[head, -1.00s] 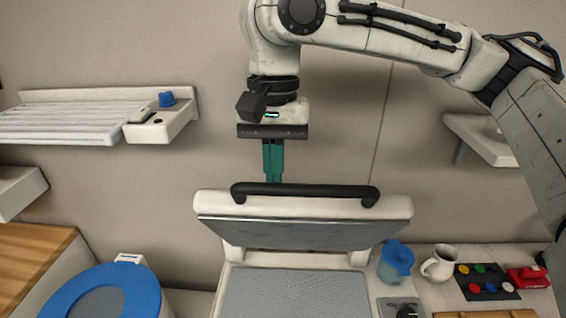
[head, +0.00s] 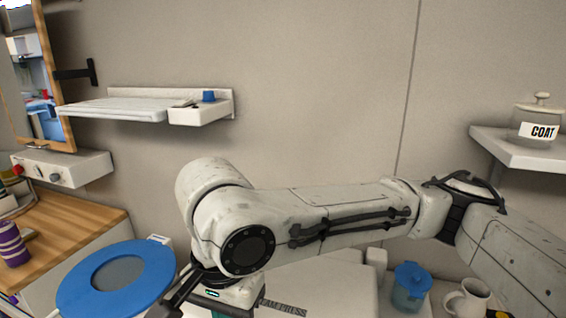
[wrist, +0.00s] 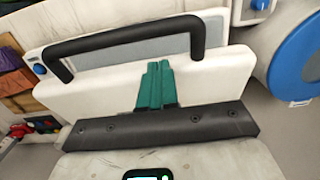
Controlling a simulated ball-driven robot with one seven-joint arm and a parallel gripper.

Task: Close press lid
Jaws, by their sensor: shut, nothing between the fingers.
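The press lid is a white panel with a black bar handle, seen close up in the wrist view (wrist: 98,98). It is tilted, with the press base's grey pad (wrist: 120,56) showing beyond the handle (wrist: 105,42). In the head view the lid's white outer face (head: 325,285) with dark lettering shows partly behind my arm. My gripper (wrist: 157,68) has green fingers, shut and empty, lying over the lid's outer face. Whether they touch it I cannot tell.
A blue-lidded jug (head: 411,285) and a white mug (head: 467,298) stand right of the press. A round blue-rimmed lid (head: 75,295) is at the left, near a wooden counter (head: 85,222). Wall shelves (head: 115,110) hang at left and right.

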